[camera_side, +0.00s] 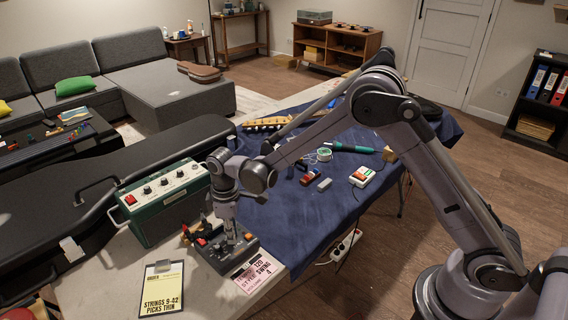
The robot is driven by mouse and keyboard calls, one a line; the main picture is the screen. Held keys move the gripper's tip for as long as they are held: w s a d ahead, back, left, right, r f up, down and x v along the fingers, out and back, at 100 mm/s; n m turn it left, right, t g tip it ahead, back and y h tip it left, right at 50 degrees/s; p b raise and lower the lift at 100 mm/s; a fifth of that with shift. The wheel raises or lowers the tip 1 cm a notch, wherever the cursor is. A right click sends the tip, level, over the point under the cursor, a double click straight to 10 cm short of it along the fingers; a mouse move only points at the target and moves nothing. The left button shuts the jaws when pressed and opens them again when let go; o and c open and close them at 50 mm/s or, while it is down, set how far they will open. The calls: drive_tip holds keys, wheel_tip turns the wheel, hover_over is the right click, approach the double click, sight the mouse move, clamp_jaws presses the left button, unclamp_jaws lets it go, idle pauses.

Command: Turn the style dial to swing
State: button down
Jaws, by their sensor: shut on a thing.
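A dark grey box device (222,262) with small controls sits on the pale table, in front of the green amplifier. My gripper (236,240) points down onto its top and is shut on a dial there. The dial is mostly hidden by the fingers, so its setting and label cannot be read. A pink card (256,272) lies at the device's right front edge; its print includes "120", "STYLE SWING" and "4".
A green amplifier (165,205) with knobs and a red switch stands behind the device. A clipboard (162,290) lies at front left, a black guitar case (60,215) behind. Tools and a multimeter (362,177) lie on the blue cloth (290,225).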

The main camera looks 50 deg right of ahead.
drive_tip(key=c, duration=1.3)
unclamp_jaws()
drive_tip(key=shift+r, duration=0.1)
wheel_tip(320, 180, up, 12)
drive_tip(key=s+d+r+m+t, duration=0.2)
drive_tip(key=s+d+r, duration=0.3)
drive_tip(key=r, duration=0.1)
drive_tip(key=s+d+r+m+t, duration=0.1)
drive_tip(key=s+d+m+t, duration=0.4)
drive_tip(key=s, duration=1.1)
drive_tip(key=d+m, duration=0.2)
drive_tip(key=d, duration=0.1)
drive_tip(key=shift+d, duration=0.3)
